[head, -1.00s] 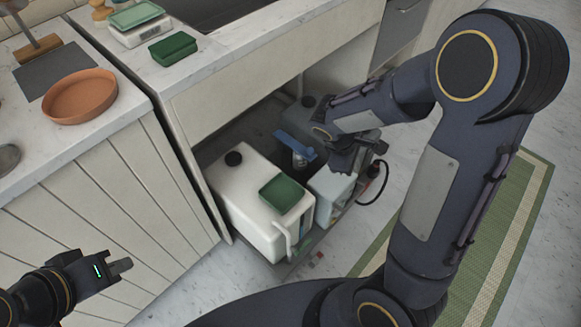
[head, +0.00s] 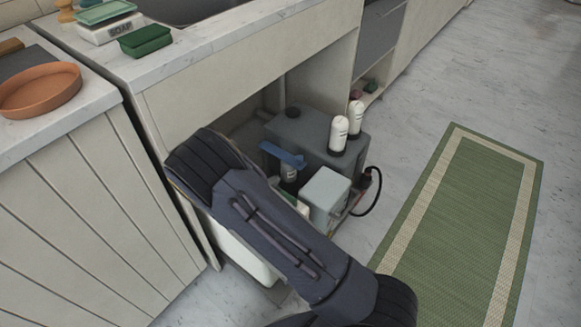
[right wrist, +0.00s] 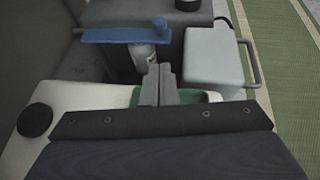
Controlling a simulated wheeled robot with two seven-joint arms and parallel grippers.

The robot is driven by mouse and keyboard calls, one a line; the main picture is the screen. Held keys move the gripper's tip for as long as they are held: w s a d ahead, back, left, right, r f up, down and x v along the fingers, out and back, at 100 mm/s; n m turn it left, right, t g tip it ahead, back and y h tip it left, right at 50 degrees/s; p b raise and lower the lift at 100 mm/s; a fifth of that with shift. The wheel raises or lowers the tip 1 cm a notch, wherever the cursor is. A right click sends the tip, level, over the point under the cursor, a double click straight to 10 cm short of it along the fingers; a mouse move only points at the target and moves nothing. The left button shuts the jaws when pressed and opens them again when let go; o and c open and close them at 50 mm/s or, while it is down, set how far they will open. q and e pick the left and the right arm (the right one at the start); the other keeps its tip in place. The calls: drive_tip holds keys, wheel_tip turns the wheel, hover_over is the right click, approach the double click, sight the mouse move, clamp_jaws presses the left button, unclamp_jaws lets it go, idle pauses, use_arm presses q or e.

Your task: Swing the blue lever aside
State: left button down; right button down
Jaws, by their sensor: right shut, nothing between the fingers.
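The blue lever (head: 283,155) lies across the top of a dark post with a pale label, inside the open bay under the counter. In the right wrist view the lever (right wrist: 120,35) runs nearly level from left to right, with a round blue knob near its right end. My right gripper (right wrist: 160,70) is shut and empty. In the picture its fingertips are just below the lever's right part, over the post; a gap shows, and I cannot judge the depth. In the head view my right arm hides this gripper. My left gripper is out of view.
A grey tank (head: 325,135) with two white cylinders (head: 338,134) stands behind the lever. A pale grey box (head: 325,193) is to its right. A white canister (right wrist: 75,115) with a black cap and a green tray (right wrist: 200,97) lie nearer. Cabinet walls bound the left.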

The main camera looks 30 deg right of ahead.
drive_tip(key=b, duration=0.4)
approach(298, 161)
drive_tip(key=shift+x, duration=3.25)
